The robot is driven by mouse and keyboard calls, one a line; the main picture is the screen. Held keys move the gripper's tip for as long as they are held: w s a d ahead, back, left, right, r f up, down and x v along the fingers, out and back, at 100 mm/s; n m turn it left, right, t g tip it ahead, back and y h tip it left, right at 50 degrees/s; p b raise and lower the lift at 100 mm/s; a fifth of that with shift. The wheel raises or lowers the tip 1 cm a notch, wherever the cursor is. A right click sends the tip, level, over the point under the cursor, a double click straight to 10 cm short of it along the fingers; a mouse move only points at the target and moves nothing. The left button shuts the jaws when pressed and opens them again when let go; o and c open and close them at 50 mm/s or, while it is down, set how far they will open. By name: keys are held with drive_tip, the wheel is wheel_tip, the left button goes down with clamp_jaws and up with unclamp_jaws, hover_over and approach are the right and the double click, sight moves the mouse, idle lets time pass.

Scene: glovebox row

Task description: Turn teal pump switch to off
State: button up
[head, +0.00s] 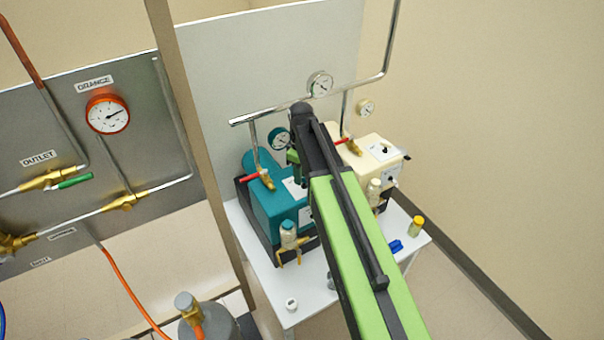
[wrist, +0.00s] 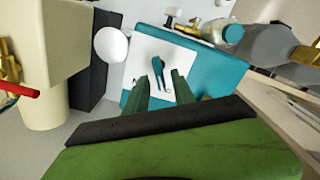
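The teal pump (head: 265,205) stands on a white table beside a cream pump. In the wrist view the teal pump (wrist: 225,78) fills the upper middle. Its white switch plate (wrist: 150,58) carries a dark teal lever switch (wrist: 158,72), lying nearly upright in the picture. My gripper (wrist: 162,76) is open, its two green fingers apart. Their tips appear just below and to either side of the switch; I cannot tell whether they touch it. In the head view my arm hides the switch and most of the gripper; part of the plate (head: 294,187) shows.
The cream pump (head: 376,152) stands close on the right. Red-handled brass valves (head: 265,178) and pipes rise behind the pumps. A small bottle (head: 289,236) is on the teal pump's front. A yellow-capped vial (head: 416,226) and blue item (head: 396,246) lie on the white table (head: 318,298).

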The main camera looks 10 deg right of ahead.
drive_tip(key=shift+r, duration=0.1)
wheel_tip(320, 180, up, 17)
drive_tip(key=p, duration=1.7)
drive_tip(key=shift+r, duration=0.1)
drive_tip(key=s+f+b, duration=0.5)
drive_tip(key=f+b, duration=0.8)
drive_tip(key=s+f+m+b, duration=0.4)
drive_tip(key=s+m, duration=0.5)
drive_tip(key=shift+s+d+f+m, duration=0.25)
drive_tip(key=shift+s+d+m, duration=0.15)
